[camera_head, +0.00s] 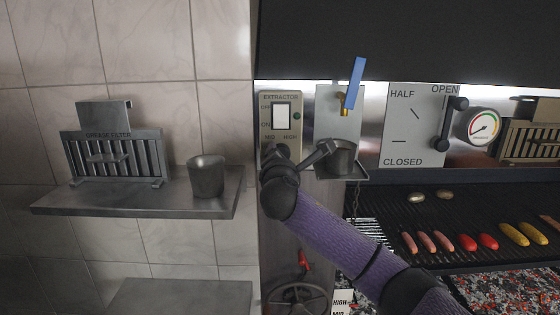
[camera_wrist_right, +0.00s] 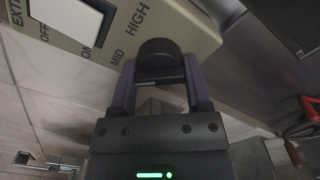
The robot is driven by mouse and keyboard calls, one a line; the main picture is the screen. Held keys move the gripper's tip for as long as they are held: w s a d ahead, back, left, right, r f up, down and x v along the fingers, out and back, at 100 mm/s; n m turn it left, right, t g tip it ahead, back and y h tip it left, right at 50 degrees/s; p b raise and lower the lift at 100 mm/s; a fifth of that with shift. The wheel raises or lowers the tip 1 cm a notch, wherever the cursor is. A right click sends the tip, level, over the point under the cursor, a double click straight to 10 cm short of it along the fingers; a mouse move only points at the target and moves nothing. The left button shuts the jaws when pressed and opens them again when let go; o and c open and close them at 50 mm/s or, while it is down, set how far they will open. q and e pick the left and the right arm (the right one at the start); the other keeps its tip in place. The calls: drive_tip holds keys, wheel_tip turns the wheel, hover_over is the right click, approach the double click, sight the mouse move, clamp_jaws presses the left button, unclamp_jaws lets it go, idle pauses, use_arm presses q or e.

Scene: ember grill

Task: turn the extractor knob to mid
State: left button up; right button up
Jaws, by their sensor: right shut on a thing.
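The extractor panel (camera_head: 268,97) is a beige plate on the post left of the grill, with a white rocker switch (camera_head: 282,116) and the labels OFF, ON, MID and HIGH. Its dark round extractor knob (camera_wrist_right: 158,54) is by the MID and HIGH labels in the right wrist view. My right gripper (camera_wrist_right: 158,82) is shut on the knob, with one finger on each side. In the head view my right gripper (camera_head: 281,158) covers most of the knob. Which label the knob points at cannot be told. My left gripper is not in view.
A small metal cup (camera_head: 342,157) stands on a holder just right of my gripper, below a blue-handled tap (camera_head: 355,84). A shelf (camera_head: 100,204) with a grease filter (camera_head: 112,158) and a cup (camera_head: 206,176) is at left. A handwheel (camera_head: 300,299) is below; the grill with food is at right.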

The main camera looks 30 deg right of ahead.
drive_tip(key=shift+m, duration=0.9)
drive_tip(key=o, duration=1.3)
drive_tip(key=b+v, duration=0.4)
drive_tip(key=v, duration=0.6)
